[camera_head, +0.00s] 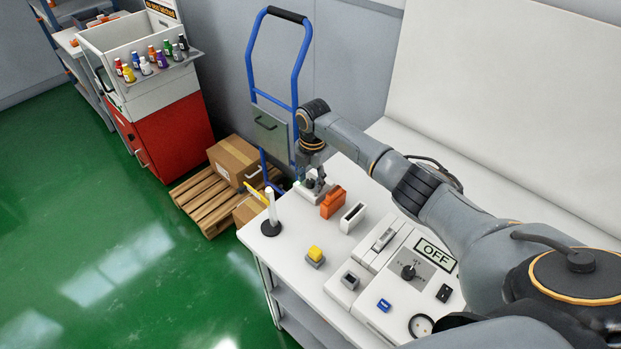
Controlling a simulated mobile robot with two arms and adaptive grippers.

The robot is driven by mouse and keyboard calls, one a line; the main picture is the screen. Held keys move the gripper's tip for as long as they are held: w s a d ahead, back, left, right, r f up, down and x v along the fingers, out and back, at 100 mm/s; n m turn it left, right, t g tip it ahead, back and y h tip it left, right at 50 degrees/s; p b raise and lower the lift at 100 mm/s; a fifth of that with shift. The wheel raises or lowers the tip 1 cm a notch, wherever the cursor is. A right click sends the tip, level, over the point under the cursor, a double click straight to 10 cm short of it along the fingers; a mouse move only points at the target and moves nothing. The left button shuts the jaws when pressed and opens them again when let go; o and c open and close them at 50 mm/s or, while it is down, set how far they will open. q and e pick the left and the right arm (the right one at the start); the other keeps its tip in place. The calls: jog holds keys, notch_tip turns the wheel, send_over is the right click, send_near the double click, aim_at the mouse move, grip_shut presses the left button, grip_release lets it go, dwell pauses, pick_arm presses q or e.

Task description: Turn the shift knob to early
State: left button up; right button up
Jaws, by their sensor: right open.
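A black knob (409,271) sits on a grey plate (424,256) with small markings at the right part of the white table. The markings are too small to read, so I cannot tell its setting or whether it is the shift knob. My right gripper (318,184) is open at the table's far end, pointing down over a small white-and-grey fixture (313,193). The gripper partly hides this fixture, and I cannot tell whether they touch. My left gripper is not in view.
An orange block (333,202), a white slotted block (352,217), a yellow button (315,254) and an OFF sign (435,254) are on the white table (300,285). A blue hand truck (249,60) stands beyond. Green floor is clear at left.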

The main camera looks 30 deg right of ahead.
aim_at(312, 182)
jog(key=shift+r, duration=0.1)
notch_tip(312, 182, up, 12)
jog(key=shift+s+d, duration=0.15)
jog(key=shift+s, duration=0.05)
jog(key=shift+f, duration=0.2)
dwell(0.5)
